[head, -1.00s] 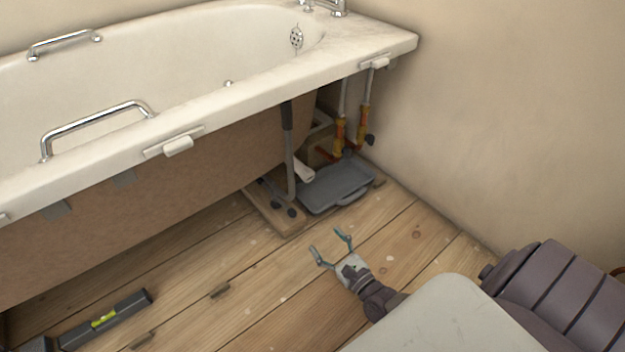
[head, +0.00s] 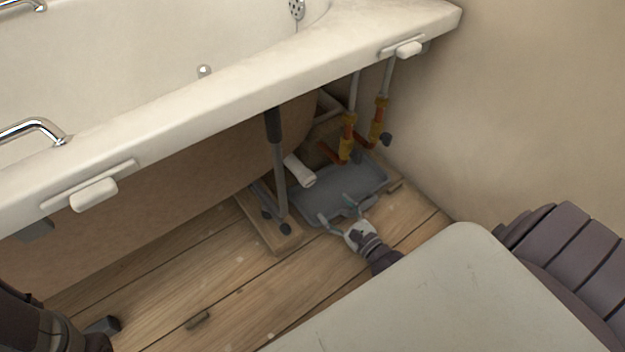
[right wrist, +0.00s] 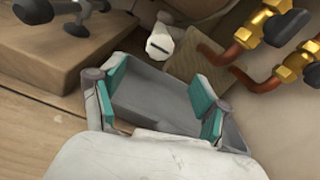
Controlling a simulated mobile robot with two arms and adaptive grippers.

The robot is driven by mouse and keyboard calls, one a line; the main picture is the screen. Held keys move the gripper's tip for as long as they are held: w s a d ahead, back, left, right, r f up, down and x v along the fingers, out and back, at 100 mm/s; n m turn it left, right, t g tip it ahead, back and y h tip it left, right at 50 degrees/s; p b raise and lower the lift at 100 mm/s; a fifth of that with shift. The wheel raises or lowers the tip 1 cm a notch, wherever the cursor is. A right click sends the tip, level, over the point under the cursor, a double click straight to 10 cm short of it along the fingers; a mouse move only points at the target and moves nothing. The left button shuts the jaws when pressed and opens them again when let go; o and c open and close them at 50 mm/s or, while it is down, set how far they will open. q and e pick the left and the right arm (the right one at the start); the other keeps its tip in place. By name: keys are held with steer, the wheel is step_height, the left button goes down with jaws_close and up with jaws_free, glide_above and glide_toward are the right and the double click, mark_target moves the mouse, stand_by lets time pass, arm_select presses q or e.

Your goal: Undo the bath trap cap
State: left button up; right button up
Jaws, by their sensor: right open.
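The bath trap cap looks to be the white slotted end of a short white cylinder (head: 306,178) under the bath, beside the dark bath leg. In the right wrist view the slotted white cap (right wrist: 160,46) faces me, just beyond the fingertips. My right gripper (head: 337,209) is open and empty over the near edge of the grey tray (head: 372,181). In the right wrist view its teal-padded fingers (right wrist: 158,88) are spread, with the tray between and below them. It does not touch the cap.
The bath rim (head: 240,108) overhangs the cap area. The bath leg (head: 278,160) stands on a wooden board (head: 262,232) left of the tray. Copper pipes with brass valves (head: 348,138) stand behind the tray. Bare floorboards (head: 232,285) lie in front.

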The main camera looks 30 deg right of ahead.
mark_target(311, 182)
steer(key=w+b, duration=0.1)
steer(key=w, duration=0.2)
steer(key=w+b, duration=0.1)
steer(key=w, duration=0.2)
steer(key=w+b, duration=0.2)
steer(key=w, duration=0.2)
steer(key=shift+a+f, duration=0.15)
steer(key=shift+a, duration=0.25)
steer(key=shift+w, duration=0.6)
steer(key=c, duration=1.2)
